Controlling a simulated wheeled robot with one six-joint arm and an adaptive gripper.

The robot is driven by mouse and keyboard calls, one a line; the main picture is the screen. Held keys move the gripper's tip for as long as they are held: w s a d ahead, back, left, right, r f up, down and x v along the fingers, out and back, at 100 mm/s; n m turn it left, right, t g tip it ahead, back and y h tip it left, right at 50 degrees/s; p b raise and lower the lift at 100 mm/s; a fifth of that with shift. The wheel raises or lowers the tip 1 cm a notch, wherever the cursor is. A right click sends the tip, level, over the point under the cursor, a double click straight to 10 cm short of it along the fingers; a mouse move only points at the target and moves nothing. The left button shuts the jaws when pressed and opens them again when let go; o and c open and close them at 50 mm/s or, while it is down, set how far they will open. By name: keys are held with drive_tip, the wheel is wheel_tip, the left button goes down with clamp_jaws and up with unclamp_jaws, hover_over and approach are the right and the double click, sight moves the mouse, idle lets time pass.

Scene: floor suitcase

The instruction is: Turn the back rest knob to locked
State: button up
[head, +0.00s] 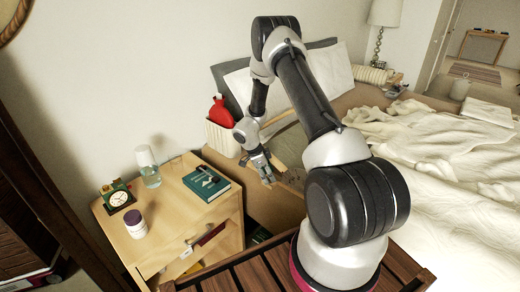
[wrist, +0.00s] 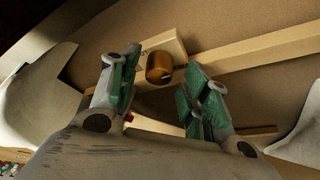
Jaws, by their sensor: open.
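My gripper (wrist: 162,62) is open, with one green-padded finger on each side of the knob in the picture. I cannot tell whether the fingers touch it or how deep they are around it. Any lock marking on the knob cannot be made out. In the head view, my gripper (head: 265,170) is low at the near side of the bed, beside the nightstand; the knob cannot be made out there.
A pale wooden rail (wrist: 260,50) runs right from the block near the knob. The nightstand (head: 165,215), left of my arm, holds a green book (head: 206,183), a clock, a bottle and a jar. A white bin (head: 222,138) with a red hot-water bottle stands behind my gripper.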

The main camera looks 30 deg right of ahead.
drive_tip(key=shift+s+d+f+n+t, duration=0.1)
drive_tip(key=shift+s+f+n+t, duration=0.2)
drive_tip(key=shift+n, duration=0.6)
drive_tip(key=n, duration=0.2)
drive_tip(key=n+t, duration=0.1)
drive_tip(key=shift+d+n+t, duration=0.15)
drive_tip(key=shift+n+t, duration=0.15)
drive_tip(key=shift+n, duration=0.1)
drive_tip(key=n, duration=0.2)
drive_tip(key=n+t, duration=0.1)
drive_tip(key=n, duration=0.1)
drive_tip(key=shift+n+t+y, duration=0.3)
drive_tip(key=s+a+r+n+y, duration=0.1)
drive_tip(key=s+a+r+y, duration=0.2)
drive_tip(key=a+r, duration=0.3)
drive_tip(key=s+a+r+n+y, duration=0.2)
drive_tip(key=a+r+y, duration=0.1)
drive_tip(key=a+r, duration=0.3)
drive_tip(key=s+r+n+g, duration=0.1)
drive_tip(key=s+r+n, duration=0.1)
drive_tip(key=s+r, duration=0.3)
drive_tip(key=s+a+r+n+g+y, duration=0.1)
drive_tip(key=s+r+n, duration=0.1)
drive_tip(key=s+r, duration=0.4)
wheel_tip(320, 180, up, 5)
drive_tip(key=shift+f+n+y, duration=0.2)
drive_tip(key=shift+n+y, duration=0.1)
